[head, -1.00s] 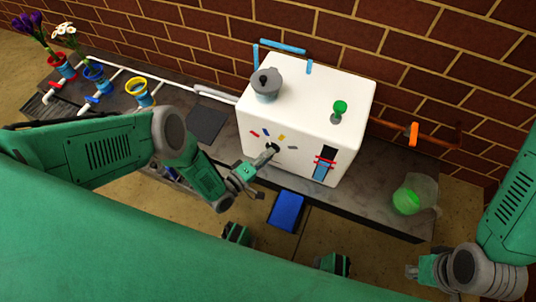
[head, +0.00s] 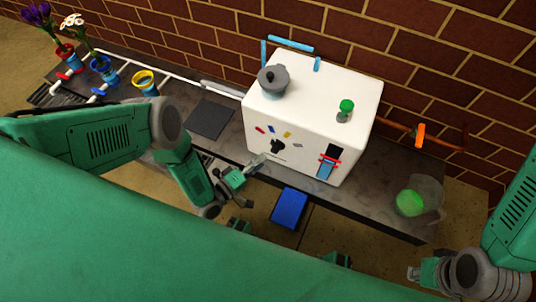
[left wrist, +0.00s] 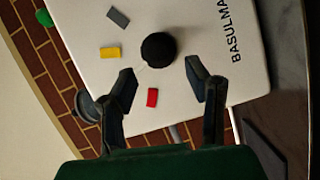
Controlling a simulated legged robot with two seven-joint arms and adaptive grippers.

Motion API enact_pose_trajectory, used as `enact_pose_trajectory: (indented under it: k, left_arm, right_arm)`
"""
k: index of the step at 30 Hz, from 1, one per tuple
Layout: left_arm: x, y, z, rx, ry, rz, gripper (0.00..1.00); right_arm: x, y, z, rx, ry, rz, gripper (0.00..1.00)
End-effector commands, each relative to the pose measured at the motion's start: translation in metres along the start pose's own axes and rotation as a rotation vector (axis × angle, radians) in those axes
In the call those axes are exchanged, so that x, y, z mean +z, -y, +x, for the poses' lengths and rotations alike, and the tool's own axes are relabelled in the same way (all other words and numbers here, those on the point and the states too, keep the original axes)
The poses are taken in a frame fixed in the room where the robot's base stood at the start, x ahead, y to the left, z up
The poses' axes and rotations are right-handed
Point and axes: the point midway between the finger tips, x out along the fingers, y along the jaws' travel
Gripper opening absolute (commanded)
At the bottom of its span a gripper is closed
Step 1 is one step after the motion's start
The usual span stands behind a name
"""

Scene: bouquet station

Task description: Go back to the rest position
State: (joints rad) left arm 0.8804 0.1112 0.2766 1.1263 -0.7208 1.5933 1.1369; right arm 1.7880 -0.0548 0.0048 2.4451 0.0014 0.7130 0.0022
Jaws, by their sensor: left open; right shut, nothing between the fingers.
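My left gripper (head: 256,181) is open and empty in front of the white machine (head: 260,175). It stands a little away from the black knob (head: 277,147) on the machine's front. In the left wrist view the knob (left wrist: 157,50) shows beyond the two spread fingers (left wrist: 162,80), and no finger appears to touch it. Coloured marks, red (left wrist: 152,97), yellow (left wrist: 110,53) and grey (left wrist: 118,17), surround the knob. My right gripper (head: 411,273) is shut and empty at the lower right, away from the counter.
A grey pot (head: 273,82) and a green knob (head: 346,106) are on the machine's top. A clear jug with green contents (head: 410,203) stands at the counter's right end. Flower vases (head: 104,69) and a yellow-rimmed cup (head: 144,82) stand left. A blue pad (head: 289,208) lies below the counter edge.

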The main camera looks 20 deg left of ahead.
Motion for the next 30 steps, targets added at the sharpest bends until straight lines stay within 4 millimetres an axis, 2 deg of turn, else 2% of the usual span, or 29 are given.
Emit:
enact_pose_trajectory:
  k: [3, 8, 24, 28, 30]
  left_arm:
    - [0.0, 0.001, -0.014, -0.003, 0.0, 0.001, 0.44]
    - [-0.001, 0.001, -0.02, -0.002, -0.001, 0.001, 0.44]
    - [0.0, 0.0, -0.018, -0.009, 0.002, 0.005, 0.44]
    - [0.005, -0.004, -0.009, -0.094, 0.027, 0.062, 0.44]
    - [0.009, -0.008, -0.006, -0.193, 0.064, 0.132, 0.44]
  right_arm:
    - [0.0, 0.0, 0.0, 0.0, 0.0, 0.0, 0.0]
    - [0.0, 0.0, 0.0, 0.0, 0.0, 0.0, 0.0]
    - [-0.001, 0.0, 0.001, 0.0, 0.002, 0.0, 0.0]
    - [-0.001, 0.0, 0.001, 0.0, 0.002, 0.0, 0.0]
    - [-0.001, 0.0, 0.001, 0.0, 0.002, 0.0, 0.0]
